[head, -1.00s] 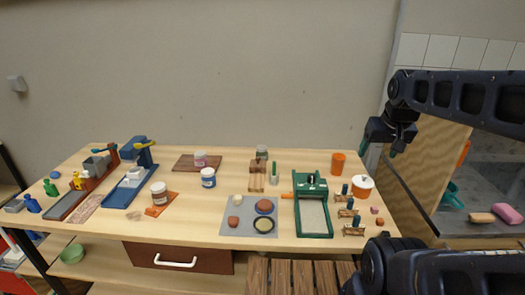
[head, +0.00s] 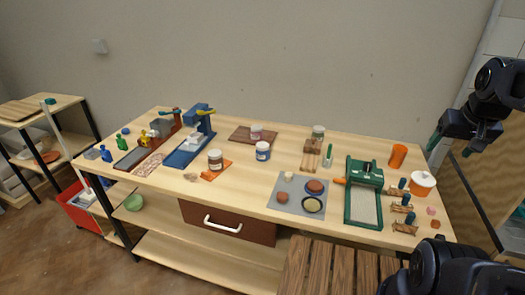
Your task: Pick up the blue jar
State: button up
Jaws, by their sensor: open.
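The blue jar (head: 263,151) stands upright near the middle of the wooden table, a small jar with a white lid and a blue and white body. Nothing covers it in the head view. My gripper (head: 456,147) is at the far right of the picture, raised above the table's right end. It is open and empty, well apart from the jar.
A brown-labelled jar (head: 215,160) stands left of the blue jar, by an orange mat. A pale-lidded jar (head: 256,132) stands behind it on a dark board (head: 240,136). A grey mat (head: 279,203) with round pieces and a green framed tray (head: 348,205) lie to the right.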

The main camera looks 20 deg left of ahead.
dwell(0.3)
jog(key=shift+o, duration=1.3)
jog(key=shift+w, duration=0.1)
